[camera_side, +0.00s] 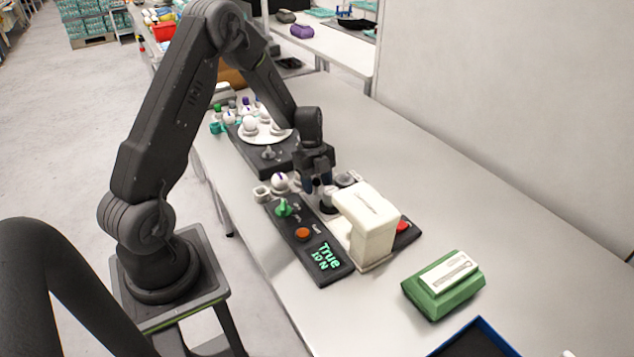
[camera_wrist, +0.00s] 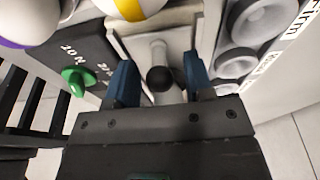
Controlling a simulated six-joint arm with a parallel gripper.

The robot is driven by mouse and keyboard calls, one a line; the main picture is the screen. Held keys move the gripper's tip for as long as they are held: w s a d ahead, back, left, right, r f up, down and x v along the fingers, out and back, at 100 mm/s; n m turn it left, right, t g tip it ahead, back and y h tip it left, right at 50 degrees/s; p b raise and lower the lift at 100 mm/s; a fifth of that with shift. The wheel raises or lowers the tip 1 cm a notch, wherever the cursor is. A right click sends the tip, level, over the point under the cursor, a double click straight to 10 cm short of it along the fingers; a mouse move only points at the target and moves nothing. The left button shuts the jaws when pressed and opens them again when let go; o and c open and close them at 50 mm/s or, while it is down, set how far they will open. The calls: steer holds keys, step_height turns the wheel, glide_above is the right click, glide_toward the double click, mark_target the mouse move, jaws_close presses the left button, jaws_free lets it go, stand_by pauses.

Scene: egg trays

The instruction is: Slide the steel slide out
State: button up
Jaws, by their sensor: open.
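The steel slide (camera_wrist: 157,50) shows in the wrist view as a pale grey bar in a light channel, with a round black knob (camera_wrist: 161,79) at its near end. My gripper (camera_wrist: 158,70) is open, with one blue finger on each side of the knob. Whether either finger touches it I cannot tell. In the side view my gripper (camera_side: 318,187) points down beside the cream housing (camera_side: 370,220) of the tester. There the fingers largely hide the slide.
White eggs stand close by, one (camera_side: 279,182) beside my gripper. A green scale (camera_side: 443,285) stands at the front right.

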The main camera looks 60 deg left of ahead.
steer(key=shift+r, duration=0.1)
steer(key=shift+d+v, duration=0.2)
steer(key=shift+v, duration=0.75)
steer(key=shift+d+v, duration=0.2)
steer(key=shift+v, duration=0.75)
steer(key=shift+d+v, duration=0.2)
steer(key=shift+v, duration=0.75)
steer(key=shift+r, duration=0.2)
steer(key=d+v, duration=0.1)
steer(key=v, duration=0.6)
steer(key=shift+d+r, duration=0.2)
steer(key=shift+r, duration=0.35)
